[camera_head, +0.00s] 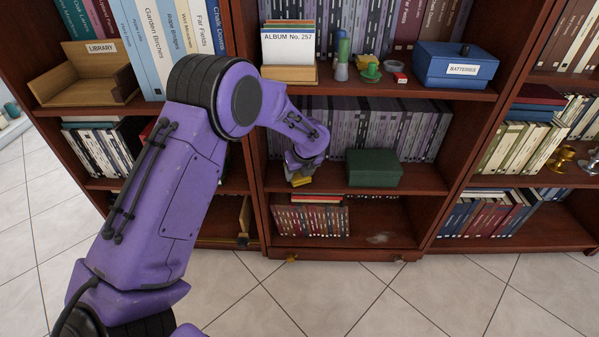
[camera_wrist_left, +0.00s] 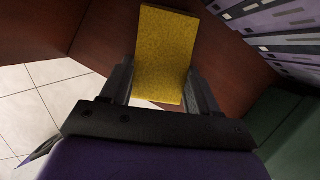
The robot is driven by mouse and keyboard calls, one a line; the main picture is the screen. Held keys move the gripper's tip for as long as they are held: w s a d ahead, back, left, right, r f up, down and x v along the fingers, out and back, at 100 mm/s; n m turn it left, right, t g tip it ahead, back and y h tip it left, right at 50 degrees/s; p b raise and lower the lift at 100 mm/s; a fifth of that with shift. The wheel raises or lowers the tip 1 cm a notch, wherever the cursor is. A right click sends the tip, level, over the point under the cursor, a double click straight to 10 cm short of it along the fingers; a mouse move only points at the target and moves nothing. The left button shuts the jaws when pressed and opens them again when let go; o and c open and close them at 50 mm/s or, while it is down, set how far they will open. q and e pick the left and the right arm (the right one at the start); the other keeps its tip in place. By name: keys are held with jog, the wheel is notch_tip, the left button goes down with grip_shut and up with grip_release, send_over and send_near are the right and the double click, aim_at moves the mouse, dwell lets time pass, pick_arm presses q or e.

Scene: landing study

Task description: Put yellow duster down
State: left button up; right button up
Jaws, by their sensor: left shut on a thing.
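The yellow duster (camera_wrist_left: 166,50) is a flat yellow block with a speckled surface. It is between the fingers of my left gripper (camera_wrist_left: 160,85) in the left wrist view, and the gripper is shut on it. In the head view the left gripper (camera_head: 298,177) is at the left part of a middle shelf of the central bookcase, and a small yellow part of the duster (camera_head: 300,181) shows under my wrist. I cannot tell whether the duster touches the shelf. My right gripper is not in view.
A dark green box (camera_head: 373,168) stands on the same shelf, right of the gripper, with a row of purple-grey books (camera_head: 385,125) behind. The shelf below holds red books (camera_head: 311,221) and a pale dusty patch (camera_head: 378,238). A blue batteries box (camera_head: 455,66) stands above.

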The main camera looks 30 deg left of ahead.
pick_arm(q)
jog(key=o, duration=1.1)
jog(key=p+v, duration=0.5)
jog(key=v, duration=0.7)
jog(key=s+d+f+n+h, duration=0.2)
jog(key=s+d+f+n, duration=0.3)
jog(key=f, duration=0.5)
jog(key=s+d+f+n+h, duration=0.2)
jog(key=s+d+f+n, duration=0.1)
jog(key=s+f+n, duration=0.65)
jog(key=s+a+f+n+y, duration=0.1)
jog(key=s+f+n, duration=0.1)
jog(key=s+n, duration=0.3)
jog(key=s+a+f+n+y, duration=0.1)
jog(key=s+a+f+n, duration=0.1)
jog(key=s+n, duration=0.4)
jog(key=s+a+f+n+y, duration=0.1)
jog(key=s+a+f+n, duration=0.1)
jog(key=s+n, duration=0.4)
jog(key=shift+s+a+f+n+t+y, duration=0.1)
jog(key=shift+s+f+n+t+y, duration=0.1)
jog(key=shift+s, duration=0.95)
jog(key=shift+s+a+f+n+t+y, duration=0.1)
jog(key=shift+s+f+y, duration=0.1)
jog(key=shift+s, duration=0.95)
